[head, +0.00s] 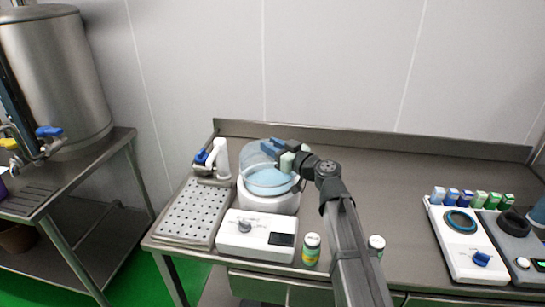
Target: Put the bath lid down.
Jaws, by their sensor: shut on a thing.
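The bath (268,202) is a round white vessel with blue liquid (268,184) in it, standing on the steel table. The bath lid (254,156) is a clear dome, seen above the back and left part of the bath. My gripper (285,157) is at the right side of the dome and shut on the lid. The exact grip point is partly hidden by the fingers. I cannot tell whether the lid's lower edge touches the bath rim.
A white control box (257,236) stands in front of the bath, with small bottles (311,249) and (376,245) to its right. A perforated tray (195,212) and a white tap-like fitting (220,158) are left. Devices (462,262) stand far right. The table's middle right is clear.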

